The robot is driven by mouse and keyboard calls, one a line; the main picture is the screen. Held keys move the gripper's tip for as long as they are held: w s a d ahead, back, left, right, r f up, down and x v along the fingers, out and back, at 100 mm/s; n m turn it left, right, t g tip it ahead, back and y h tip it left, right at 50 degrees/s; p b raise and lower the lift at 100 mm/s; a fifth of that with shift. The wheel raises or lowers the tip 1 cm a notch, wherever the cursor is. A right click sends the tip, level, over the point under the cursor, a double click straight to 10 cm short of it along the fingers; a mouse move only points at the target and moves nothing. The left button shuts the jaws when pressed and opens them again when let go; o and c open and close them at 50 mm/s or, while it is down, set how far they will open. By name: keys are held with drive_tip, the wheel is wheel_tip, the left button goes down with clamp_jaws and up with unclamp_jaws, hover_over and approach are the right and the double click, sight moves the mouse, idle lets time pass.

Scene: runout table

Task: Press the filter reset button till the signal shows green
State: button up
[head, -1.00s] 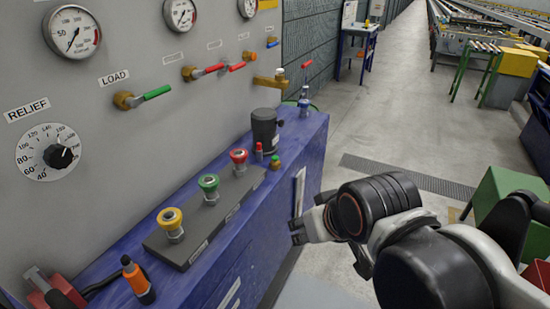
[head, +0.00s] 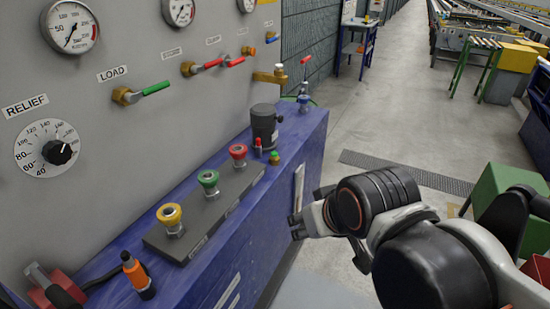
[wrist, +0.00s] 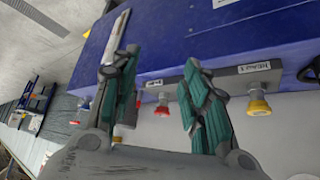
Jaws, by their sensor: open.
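A grey box (head: 207,215) on the blue bench carries a yellow (head: 170,216), a green (head: 208,180) and a red (head: 238,153) push button. Beside a black canister (head: 264,125) stand a small red-topped part (head: 258,147) and a small brass part with a green top (head: 274,157). I cannot read which is the filter reset or which part is the signal. My gripper (head: 325,243) is open and empty, right of the bench's front face. In the wrist view its fingers (wrist: 160,68) are apart, with the red button (wrist: 161,111) beyond them and the yellow (wrist: 258,105) to the right.
The grey panel (head: 110,180) behind the bench carries gauges, a relief knob (head: 57,152) and several lever valves. An orange-and-black tool (head: 138,275) stands at the near left. A brass fitting (head: 270,76) juts out above the canister. The floor (head: 385,125) right of the bench is open.

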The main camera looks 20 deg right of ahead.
idle(0.4)
clamp_jaws()
idle(1.2)
